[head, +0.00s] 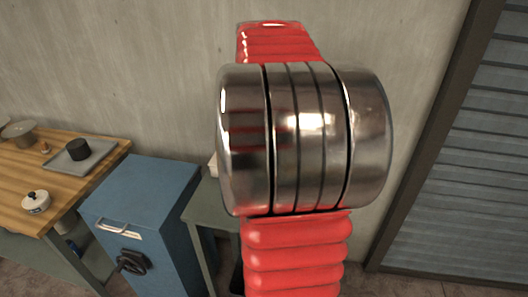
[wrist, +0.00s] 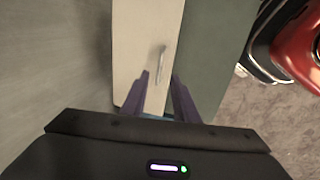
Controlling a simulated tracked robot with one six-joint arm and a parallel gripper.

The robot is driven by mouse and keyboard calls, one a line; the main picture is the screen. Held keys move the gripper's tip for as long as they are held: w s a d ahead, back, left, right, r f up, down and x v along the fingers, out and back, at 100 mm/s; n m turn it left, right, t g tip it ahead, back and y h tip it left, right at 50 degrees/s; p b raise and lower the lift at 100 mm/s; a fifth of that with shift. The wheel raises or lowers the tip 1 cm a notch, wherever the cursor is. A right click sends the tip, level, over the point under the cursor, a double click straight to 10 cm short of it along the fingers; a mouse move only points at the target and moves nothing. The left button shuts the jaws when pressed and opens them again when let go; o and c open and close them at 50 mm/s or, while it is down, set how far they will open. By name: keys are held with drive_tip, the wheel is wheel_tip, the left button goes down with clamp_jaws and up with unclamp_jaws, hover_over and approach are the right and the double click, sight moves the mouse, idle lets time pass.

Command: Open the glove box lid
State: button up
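A pale beige box with a slim metal handle, which looks like the glove box (wrist: 140,30), shows in the wrist view beyond my gripper. Its handle (wrist: 163,63) lies just past my fingertips in the picture, roughly between them. I cannot tell how far away it is; no contact shows. The lid looks shut. My gripper (wrist: 160,77) is open, its two purple fingers apart with nothing between them. In the head view my arm hides the gripper and nearly all of the box; only a small pale piece (head: 212,165) shows beside the arm.
The box stands on a grey-green table (head: 207,203), also in the wrist view (wrist: 212,60). A blue cabinet (head: 145,200) with a handle and dark knob stands left of it. Further left is a wooden workbench (head: 95,155) with a tray and pots. A wall rises behind.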

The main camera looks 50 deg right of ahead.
drive_tip(key=f, duration=0.3)
drive_tip(key=d+f, duration=0.1)
drive_tip(key=f, duration=0.5)
drive_tip(key=shift+w+d+f, duration=0.35)
drive_tip(key=shift+c, duration=0.6)
clamp_jaws()
drive_tip(key=shift+r, duration=0.1)
drive_tip(key=shift+d+r, duration=0.1)
drive_tip(key=shift+d, duration=0.05)
idle(0.3)
